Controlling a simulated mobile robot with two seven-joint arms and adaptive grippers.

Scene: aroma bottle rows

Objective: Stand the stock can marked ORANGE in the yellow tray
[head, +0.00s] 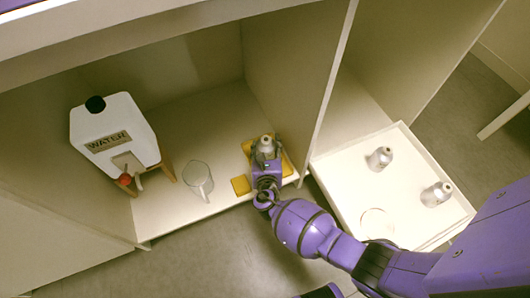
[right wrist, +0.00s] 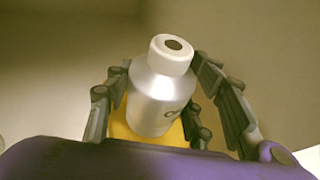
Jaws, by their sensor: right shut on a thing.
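My right gripper (head: 265,165) is shut on a silver can (head: 266,146), which also shows between the fingers in the right wrist view (right wrist: 160,95). The can is upright or nearly so, with a pale cap and a dark hole on top. Only the start of its dark lettering shows, so its full mark cannot be read. The yellow tray (head: 288,162) lies on the cabinet floor under and around the can; yellow (right wrist: 125,128) also shows behind the can's base in the wrist view. Whether the can's bottom touches the tray is hidden. My left gripper is not in view.
A WATER container (head: 115,135) with a red tap stands on a wooden stand at left. A clear mug (head: 198,178) and small yellow block (head: 241,185) are nearer. A cabinet wall separates the white tray (head: 335,195), holding two silver cans (head: 380,158) (head: 437,193).

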